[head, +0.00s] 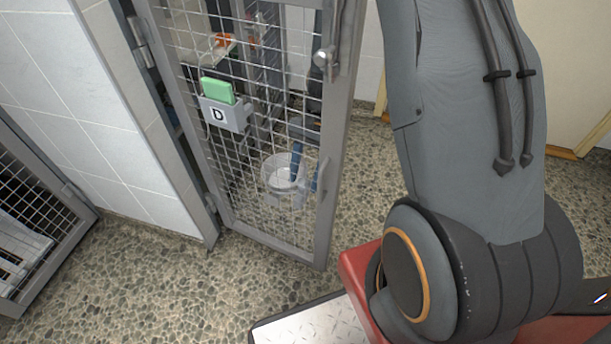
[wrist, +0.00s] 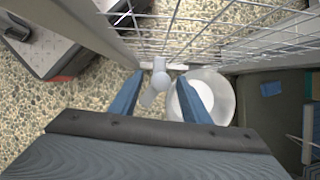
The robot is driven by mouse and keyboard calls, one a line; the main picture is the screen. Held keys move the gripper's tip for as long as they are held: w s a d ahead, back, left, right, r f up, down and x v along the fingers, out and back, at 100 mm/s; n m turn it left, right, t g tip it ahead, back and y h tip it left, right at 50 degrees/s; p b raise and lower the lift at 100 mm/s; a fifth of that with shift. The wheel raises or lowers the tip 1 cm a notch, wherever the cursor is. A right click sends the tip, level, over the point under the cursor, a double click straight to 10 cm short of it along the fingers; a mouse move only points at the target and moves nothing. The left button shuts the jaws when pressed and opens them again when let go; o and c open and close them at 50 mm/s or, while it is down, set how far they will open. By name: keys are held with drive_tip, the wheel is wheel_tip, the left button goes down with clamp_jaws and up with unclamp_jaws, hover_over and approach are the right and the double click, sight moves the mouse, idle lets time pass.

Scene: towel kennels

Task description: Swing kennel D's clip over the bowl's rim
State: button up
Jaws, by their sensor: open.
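The door of kennel D (head: 215,115) is a grey-framed wire mesh panel with a "D" plate. A pale round bowl (head: 281,172) sits low behind the mesh; it also shows in the wrist view (wrist: 226,97), beside the door. The small light-grey clip (wrist: 149,98) is on a bracket at the mesh, left of the bowl in the wrist view. Its lever points down-left, apart from the rim as far as I can tell. My gripper (wrist: 160,78) is open, its blue fingers on either side of the clip, the right one overlapping the bowl in view. In the head view my gripper (head: 306,170) is partly hidden by the mesh.
The door frame (head: 330,150) and its latch stand close to my arm. A green item (head: 217,91) is in the D holder. Another mesh kennel (head: 35,215) stands at the left. The pebbled floor (head: 160,275) in front is clear.

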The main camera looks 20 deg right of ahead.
drive_tip(key=c, duration=1)
drive_tip(key=shift+c, duration=0.2)
drive_tip(key=shift+p, duration=0.3)
drive_tip(key=n+p, duration=0.2)
drive_tip(key=p, duration=0.1)
drive_tip(key=shift+r+n+g+h, duration=0.15)
drive_tip(key=shift+n+g+h, duration=0.15)
drive_tip(key=shift+n+g, duration=0.1)
drive_tip(key=n+h+p, duration=0.1)
drive_tip(key=n+p, duration=0.1)
drive_tip(key=shift+a+n+g, duration=0.15)
drive_tip(key=shift+n+g, duration=0.15)
drive_tip(key=n+h+p, duration=0.1)
drive_tip(key=n+p, duration=0.1)
drive_tip(key=n, duration=0.1)
drive_tip(key=n+h+p, duration=0.1)
drive_tip(key=n+p, duration=0.1)
drive_tip(key=n, duration=0.1)
drive_tip(key=shift+w+a+p, duration=0.1)
drive_tip(key=shift+a+p, duration=0.05)
drive_tip(key=shift+p, duration=0.15)
drive_tip(key=shift+n+h, duration=0.3)
